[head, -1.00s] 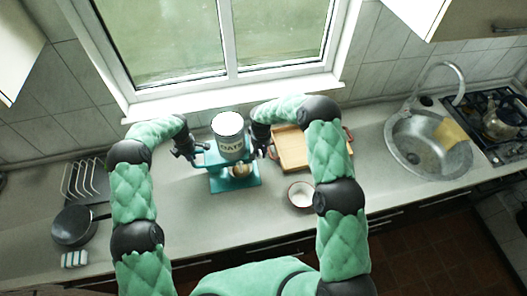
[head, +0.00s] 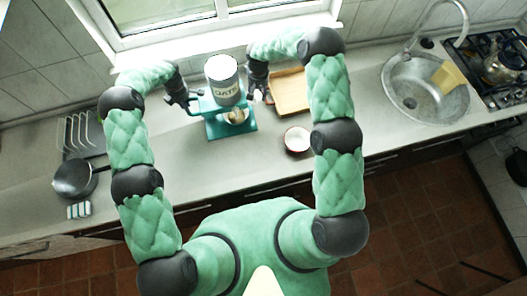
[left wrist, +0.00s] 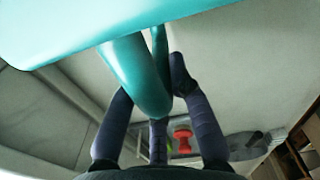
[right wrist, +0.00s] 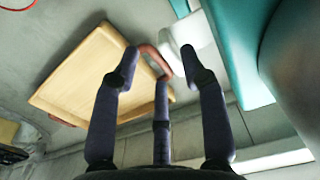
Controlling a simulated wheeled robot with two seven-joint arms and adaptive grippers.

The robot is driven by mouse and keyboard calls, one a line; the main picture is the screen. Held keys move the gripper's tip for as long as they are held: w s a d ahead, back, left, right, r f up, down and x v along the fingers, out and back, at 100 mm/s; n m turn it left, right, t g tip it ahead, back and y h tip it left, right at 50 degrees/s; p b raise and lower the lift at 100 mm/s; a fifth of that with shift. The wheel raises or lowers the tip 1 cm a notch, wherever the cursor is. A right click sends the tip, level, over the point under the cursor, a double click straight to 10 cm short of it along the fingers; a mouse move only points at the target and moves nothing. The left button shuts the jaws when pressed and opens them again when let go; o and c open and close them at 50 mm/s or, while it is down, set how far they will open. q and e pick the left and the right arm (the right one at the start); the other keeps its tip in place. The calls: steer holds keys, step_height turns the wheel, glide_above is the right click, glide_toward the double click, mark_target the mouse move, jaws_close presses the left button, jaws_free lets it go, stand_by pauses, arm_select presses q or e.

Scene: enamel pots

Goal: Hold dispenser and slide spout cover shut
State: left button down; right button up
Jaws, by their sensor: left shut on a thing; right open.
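The dispenser (head: 224,85) is a pale canister labelled "OATS" on a teal stand with a wide base (head: 231,130), upright on the counter. My left gripper (head: 193,104) is at its left side. In the left wrist view its fingers (left wrist: 160,110) are closed around the teal loop handle (left wrist: 137,75). My right gripper (head: 263,97) is open at the dispenser's right side. In the right wrist view its fingers (right wrist: 150,75) are spread and empty, with the teal stand (right wrist: 228,45) to the right. A pale piece (right wrist: 188,32) lies beyond the fingertips; I cannot tell whether it is the spout cover.
A wooden tray (head: 291,95) with reddish handles lies close right of my right gripper. A white bowl (head: 297,140) stands in front of it. A pan (head: 73,178) and a rack (head: 80,135) are at the left, the sink (head: 425,90) at the right. Counter between pan and dispenser is clear.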

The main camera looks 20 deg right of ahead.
steer(key=shift+t+y, duration=0.5)
steer(key=shift+y, duration=0.2)
steer(key=r, duration=0.4)
steer(key=s+a+r, duration=0.1)
steer(key=r, duration=0.2)
steer(key=shift+s+a+f+m+t+y, duration=0.15)
steer(key=shift+s+f+t+y, duration=0.15)
steer(key=shift+f, duration=0.1)
steer(key=shift+s+a+f+m+t+y, duration=0.1)
steer(key=shift+s+f+m+t+y, duration=0.05)
steer(key=shift+f+t+y, duration=0.2)
arm_select(q)
steer(key=shift+r, duration=0.1)
steer(key=shift+w, duration=0.1)
steer(key=shift+a, duration=0.1)
arm_select(e)
steer(key=s+a+f, duration=0.1)
steer(key=s+f, duration=0.3)
steer(key=s, duration=0.5)
steer(key=s+a+f+g+y, duration=0.1)
steer(key=s+f, duration=0.2)
steer(key=s, duration=0.7)
steer(key=s+a+f+m+g, duration=0.1)
steer(key=s+f, duration=0.3)
steer(key=s, duration=0.5)
steer(key=shift+s+a+f, duration=0.2)
steer(key=shift+a+f, duration=0.15)
steer(key=shift+a, duration=0.25)
